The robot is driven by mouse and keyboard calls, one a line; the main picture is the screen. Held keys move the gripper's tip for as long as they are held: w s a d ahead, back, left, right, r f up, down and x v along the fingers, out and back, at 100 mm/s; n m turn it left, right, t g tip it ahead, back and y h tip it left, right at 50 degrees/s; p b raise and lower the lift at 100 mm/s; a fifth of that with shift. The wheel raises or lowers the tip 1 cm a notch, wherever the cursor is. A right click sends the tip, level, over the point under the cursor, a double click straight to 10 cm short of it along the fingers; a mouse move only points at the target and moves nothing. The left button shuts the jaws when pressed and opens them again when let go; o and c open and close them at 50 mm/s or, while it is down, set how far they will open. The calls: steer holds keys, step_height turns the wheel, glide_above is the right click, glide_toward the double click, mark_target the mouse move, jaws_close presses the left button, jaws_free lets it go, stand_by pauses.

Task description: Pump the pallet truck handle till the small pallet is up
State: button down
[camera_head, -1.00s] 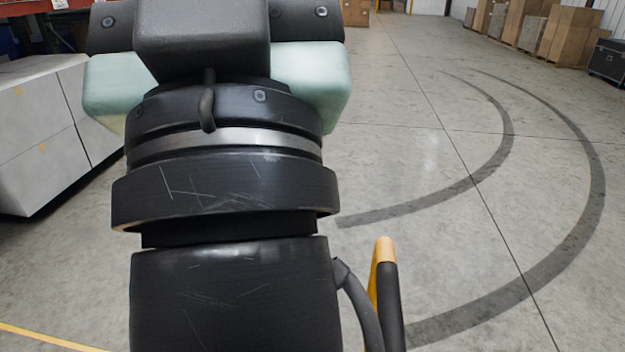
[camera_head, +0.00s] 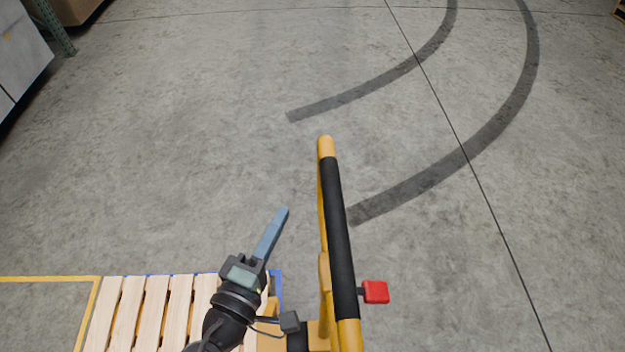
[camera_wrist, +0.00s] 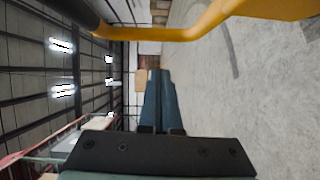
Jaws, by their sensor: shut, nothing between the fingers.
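The pallet truck handle (camera_head: 340,235) is a yellow bar with a black grip, standing up right of centre in the head view. A red lever (camera_head: 375,292) sticks out from its right side. In the wrist view the yellow handle (camera_wrist: 165,34) curves across the top. My gripper (camera_head: 281,214) is just left of the handle, apart from it, with its blue-grey fingers together and empty; the fingers also show in the wrist view (camera_wrist: 155,78). The small wooden pallet (camera_head: 150,318) lies at the lower left. Its height above the floor cannot be told.
Yellow floor tape (camera_head: 50,279) runs beside the pallet. Pale boxes (camera_head: 22,55) stand at the far left. The concrete floor ahead is clear, with two dark curved tyre marks (camera_head: 490,125).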

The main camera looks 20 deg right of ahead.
steer(key=p, duration=0.3)
glide_above(318, 196)
steer(key=a, duration=0.3)
steer(key=d+p, duration=0.1)
steer(key=d, duration=0.2)
steer(key=shift+f, duration=0.1)
steer(key=shift+s+d+f, duration=0.2)
steer(key=shift+s+d, duration=0.1)
steer(key=shift+d, duration=0.2)
